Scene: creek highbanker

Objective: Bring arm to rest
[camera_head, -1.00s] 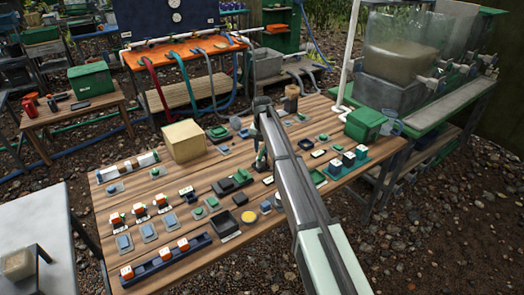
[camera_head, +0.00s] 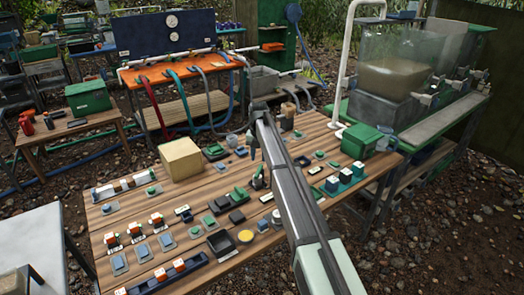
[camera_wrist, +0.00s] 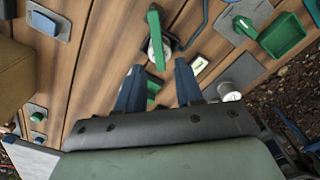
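My arm reaches from the lower right over the wooden workbench (camera_head: 165,222) in the head view, and my gripper (camera_head: 252,152) hangs at its far end, pointing down. In the wrist view my gripper (camera_wrist: 158,74) has its two dark blue fingers apart, with nothing visibly held between them. A green lever-like part (camera_wrist: 155,42) with a pale round piece beside it shows beyond the fingertips. It seems to be below the gripper, apart from it; the exact gap is hard to tell. The palm hides part of the bench.
A tan block (camera_head: 181,160) stands left of the gripper. A green box (camera_head: 361,142) and a teal rack (camera_head: 343,183) are at the right. Several small parts and trays cover the bench. A clear tank (camera_head: 400,65) stands behind at right.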

